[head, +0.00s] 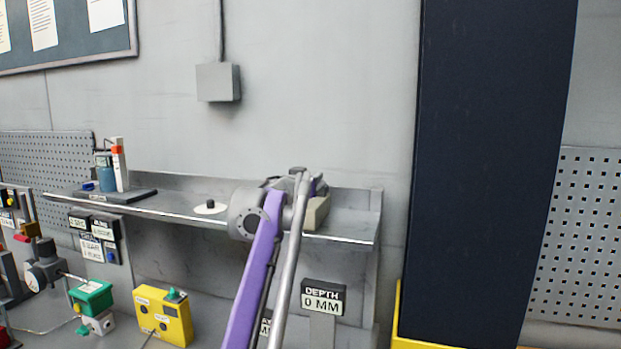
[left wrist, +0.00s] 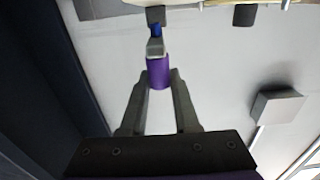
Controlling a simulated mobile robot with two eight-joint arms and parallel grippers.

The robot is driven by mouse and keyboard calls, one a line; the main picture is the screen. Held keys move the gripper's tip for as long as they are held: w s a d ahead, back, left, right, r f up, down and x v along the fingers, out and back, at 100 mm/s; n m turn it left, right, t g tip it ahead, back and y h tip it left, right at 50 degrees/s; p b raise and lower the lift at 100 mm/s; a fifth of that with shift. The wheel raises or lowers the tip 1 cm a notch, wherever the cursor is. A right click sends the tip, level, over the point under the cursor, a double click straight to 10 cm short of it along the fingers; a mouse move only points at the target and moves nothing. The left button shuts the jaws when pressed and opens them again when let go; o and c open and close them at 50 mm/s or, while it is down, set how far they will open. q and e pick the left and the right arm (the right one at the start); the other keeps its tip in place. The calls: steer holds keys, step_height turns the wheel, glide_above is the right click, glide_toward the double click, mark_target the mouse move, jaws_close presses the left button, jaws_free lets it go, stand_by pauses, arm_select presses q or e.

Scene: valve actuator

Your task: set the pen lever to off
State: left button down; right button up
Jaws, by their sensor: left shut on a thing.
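In the left wrist view, my left gripper (left wrist: 160,80) is shut on a purple cylindrical grip (left wrist: 158,70), which looks like the handle of the pen lever. A pale collar and a blue part show just beyond it. In the head view, my purple left arm reaches up to the right part of the wall shelf and hides the gripper's fingertips and most of the lever. Part of a beige block (head: 316,213) shows behind the arm on the shelf. I cannot read the lever's setting. My right gripper is not in view.
The metal shelf (head: 170,204) carries a white disc (head: 209,207) and a small stand (head: 117,195) at left. A "DEPTH 0 MM" display (head: 323,298) sits below the shelf. A yellow box (head: 163,315) is lower left. A dark column (head: 490,170) stands at right.

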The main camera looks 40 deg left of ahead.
arm_select(q)
steer(key=shift+d, duration=0.1)
steer(key=c, duration=0.7)
jaws_free()
steer(key=shift+w, duration=0.1)
steer(key=shift+o, duration=0.2)
steer(key=shift+s+d+f, duration=0.1)
steer(key=shift+s+d, duration=0.05)
steer(key=shift+s, duration=0.4)
steer(key=b+v, duration=0.2)
steer(key=v, duration=0.7)
steer(key=shift+s+b, duration=0.35)
steer(key=shift+b, duration=0.05)
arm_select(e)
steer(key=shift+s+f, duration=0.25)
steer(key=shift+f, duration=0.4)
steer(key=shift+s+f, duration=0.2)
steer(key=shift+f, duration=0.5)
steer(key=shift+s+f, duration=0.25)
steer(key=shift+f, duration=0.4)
arm_select(q)
steer(key=shift+d, duration=0.1)
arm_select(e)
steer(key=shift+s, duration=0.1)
